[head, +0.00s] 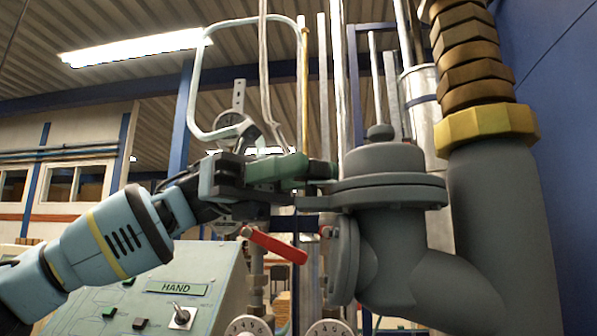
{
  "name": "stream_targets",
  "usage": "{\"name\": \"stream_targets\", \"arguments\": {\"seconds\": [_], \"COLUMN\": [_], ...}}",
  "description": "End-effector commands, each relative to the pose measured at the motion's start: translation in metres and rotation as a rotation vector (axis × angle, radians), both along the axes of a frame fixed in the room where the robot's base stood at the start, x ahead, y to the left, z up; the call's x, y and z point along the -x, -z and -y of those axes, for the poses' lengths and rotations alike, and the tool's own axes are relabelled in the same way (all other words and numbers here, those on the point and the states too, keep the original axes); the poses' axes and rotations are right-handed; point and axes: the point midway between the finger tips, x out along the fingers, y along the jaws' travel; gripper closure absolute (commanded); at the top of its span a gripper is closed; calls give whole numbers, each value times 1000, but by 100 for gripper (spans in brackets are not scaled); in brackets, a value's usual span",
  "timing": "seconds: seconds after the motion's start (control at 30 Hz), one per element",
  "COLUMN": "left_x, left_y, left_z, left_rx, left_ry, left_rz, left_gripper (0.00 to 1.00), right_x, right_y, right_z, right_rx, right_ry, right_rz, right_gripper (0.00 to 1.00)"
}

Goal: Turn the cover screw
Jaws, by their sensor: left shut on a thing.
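My left gripper (290,186) comes in from the left and is shut on a green tool (278,168), seen side-on. The tool's dark end (322,170) points right, to the edge of the grey housing (390,190) with its round, flanged cover (385,160). I cannot tell whether that end touches the cover. I cannot make out a cover screw clearly; the tool and gripper may hide it. My right gripper is not in view.
A red lever (274,245) sits below the gripper. Dials (328,328) stand at the bottom. A brass nut (486,128) and thick grey pipe (500,230) are at right. Thin vertical pipes stand behind the gripper.

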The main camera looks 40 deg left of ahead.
Motion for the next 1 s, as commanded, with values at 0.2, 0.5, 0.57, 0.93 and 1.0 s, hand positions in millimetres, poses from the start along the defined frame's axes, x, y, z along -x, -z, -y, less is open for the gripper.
{"name": "stream_targets", "arguments": {"seconds": [0.2, 0.5, 0.57, 0.93, 1.0], "left_x": [0, 0, 0, -2, -3], "left_y": [1, 1, 1, 1, 1], "left_z": [1, 1, 1, -21, -32], "left_rx": [-5, -4, -4, 0, 0], "left_ry": [2, 1, 0, -3, -4], "left_rz": [-1, -2, -2, -1, -2], "left_gripper": [92, 47, 47, 47, 47], "right_x": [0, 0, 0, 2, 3], "right_y": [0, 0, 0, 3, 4], "right_z": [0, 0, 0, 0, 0], "right_rx": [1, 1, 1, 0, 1], "right_ry": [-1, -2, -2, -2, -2], "right_rz": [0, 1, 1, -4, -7], "right_gripper": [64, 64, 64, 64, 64]}}
